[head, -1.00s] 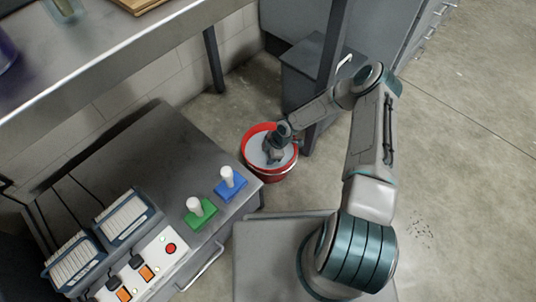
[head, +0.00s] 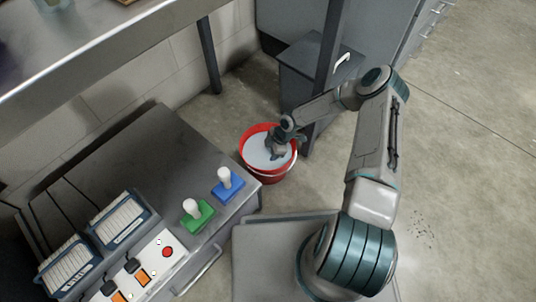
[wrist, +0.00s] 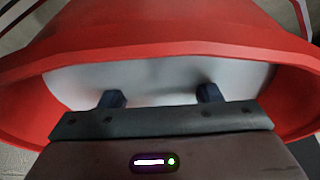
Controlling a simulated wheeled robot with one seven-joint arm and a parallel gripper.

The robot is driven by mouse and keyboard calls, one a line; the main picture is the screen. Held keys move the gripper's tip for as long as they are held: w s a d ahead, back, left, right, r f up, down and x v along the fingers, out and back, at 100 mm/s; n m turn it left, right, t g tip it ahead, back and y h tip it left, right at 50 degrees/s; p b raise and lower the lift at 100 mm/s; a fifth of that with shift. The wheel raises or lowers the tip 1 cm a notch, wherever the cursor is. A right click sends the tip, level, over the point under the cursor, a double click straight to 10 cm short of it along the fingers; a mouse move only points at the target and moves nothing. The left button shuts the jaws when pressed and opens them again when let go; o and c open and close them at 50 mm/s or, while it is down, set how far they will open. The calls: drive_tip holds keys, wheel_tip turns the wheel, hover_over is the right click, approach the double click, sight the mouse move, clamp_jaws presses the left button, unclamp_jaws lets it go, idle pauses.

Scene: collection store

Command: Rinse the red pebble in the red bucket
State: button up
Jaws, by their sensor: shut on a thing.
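The red bucket (head: 271,177) stands on the floor beyond the grey cabinet and holds pale greyish liquid (head: 256,153). My gripper (head: 275,156) points down inside the bucket's mouth, with its fingertips at or in the liquid. In the wrist view the bucket's red wall (wrist: 160,28) surrounds the pale liquid. The two dark fingers of my gripper (wrist: 160,97) stand apart there, and their tips meet the liquid. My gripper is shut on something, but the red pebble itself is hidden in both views.
A dark post (head: 326,75) and grey cabinet stand just right of the bucket. A metal shelf edge crosses the upper left. Floor at right is clear.

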drive_tip(key=shift+s+a, duration=0.1)
drive_tip(key=shift+s+a+p, duration=0.4)
drive_tip(key=shift+s+a, duration=0.45)
drive_tip(key=shift+s, duration=0.05)
drive_tip(key=shift+w+d+b, duration=0.8)
drive_tip(key=shift+w+d, duration=0.15)
drive_tip(key=shift+w, duration=0.05)
drive_tip(key=shift+s+a, duration=0.5)
drive_tip(key=shift+r, duration=0.2)
drive_tip(key=shift+r+p, duration=2.2)
drive_tip(key=shift+r, duration=1.05)
